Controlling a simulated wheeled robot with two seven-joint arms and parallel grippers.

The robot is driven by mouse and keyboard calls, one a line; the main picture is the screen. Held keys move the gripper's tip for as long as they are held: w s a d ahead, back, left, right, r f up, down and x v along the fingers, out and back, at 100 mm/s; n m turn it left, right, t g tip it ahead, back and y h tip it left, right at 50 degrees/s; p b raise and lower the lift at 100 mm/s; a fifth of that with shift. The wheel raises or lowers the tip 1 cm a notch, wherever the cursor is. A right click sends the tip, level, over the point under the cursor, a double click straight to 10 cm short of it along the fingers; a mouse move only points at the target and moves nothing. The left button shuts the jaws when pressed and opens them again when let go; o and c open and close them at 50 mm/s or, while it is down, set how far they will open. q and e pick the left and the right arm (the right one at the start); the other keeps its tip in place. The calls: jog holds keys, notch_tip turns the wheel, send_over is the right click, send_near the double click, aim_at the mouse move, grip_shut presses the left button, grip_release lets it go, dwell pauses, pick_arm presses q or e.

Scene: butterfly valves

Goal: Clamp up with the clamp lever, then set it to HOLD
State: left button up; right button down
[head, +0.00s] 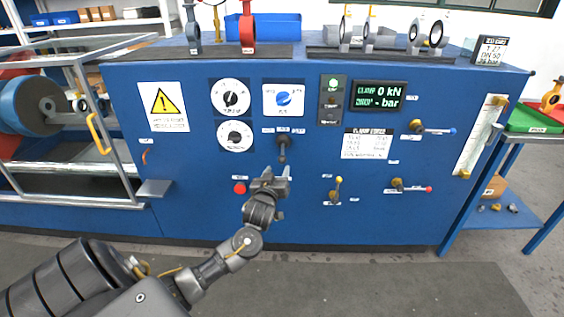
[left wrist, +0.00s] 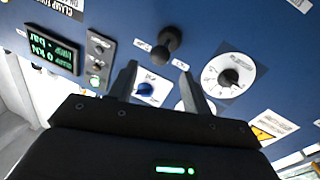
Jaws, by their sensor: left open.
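The clamp lever, which I take to be the black-knobbed lever (head: 283,144), sticks out of the blue panel below the blue rotary knob. It also shows in the left wrist view (left wrist: 167,42), beyond the fingertips. Its small labels are too blurred to read. My left gripper (head: 277,172) is open and empty, just below the lever in the head view and apart from it. Its two dark fingers point at the panel in the left wrist view (left wrist: 156,65). The display (head: 380,96) reads clamp 0 kN and a dash for bar. My right gripper is out of view.
A red button (head: 239,188) sits left of my gripper. Two round dials (head: 231,97) and a blue knob (head: 283,99) are above. A yellow-tipped lever (head: 337,187) and valve handles (head: 416,127) are to the right. A metal guard frame (head: 95,125) stands left.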

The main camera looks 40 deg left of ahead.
aim_at(281, 163)
pick_arm(q)
jog(key=x, duration=0.7)
jog(key=shift+w+a+f+b, duration=0.1)
jog(key=shift+w+a+b, duration=0.05)
jog(key=shift+b, duration=0.15)
jog(key=shift+w, duration=0.1)
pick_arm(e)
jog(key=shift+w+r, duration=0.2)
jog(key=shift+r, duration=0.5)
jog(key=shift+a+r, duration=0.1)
pick_arm(q)
grip_shut()
